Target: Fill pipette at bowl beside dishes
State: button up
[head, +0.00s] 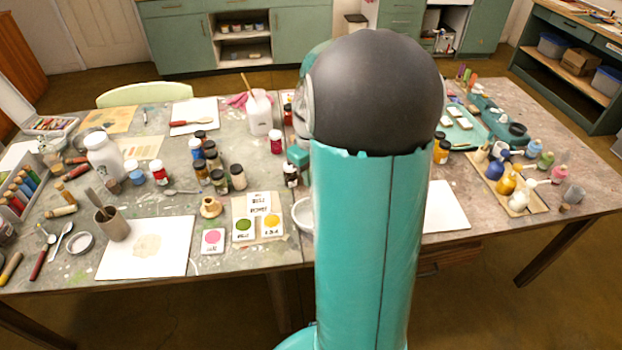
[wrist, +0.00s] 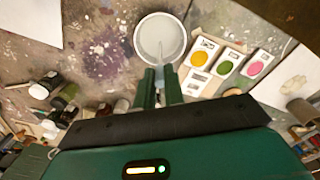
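The white bowl (wrist: 138,38) is at the top centre of the wrist view, with pale grey contents. In the head view the bowl (head: 300,217) shows only partly, at the left edge of my arm. A thin pale pipette (wrist: 160,70) shows between the fingers and reaches over the bowl. Whether its tip touches the contents is unclear. My gripper is hidden behind my arm in the head view.
Dark-capped jars (wrist: 64,96) stand left of my gripper in the wrist view. A small tan pot (head: 210,208) is behind the dishes in the head view. White paper (head: 147,248) and a brush cup (head: 113,224) are on the left. Paint bottles (head: 506,184) stand on the right.

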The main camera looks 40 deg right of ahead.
jog(key=shift+r, duration=3)
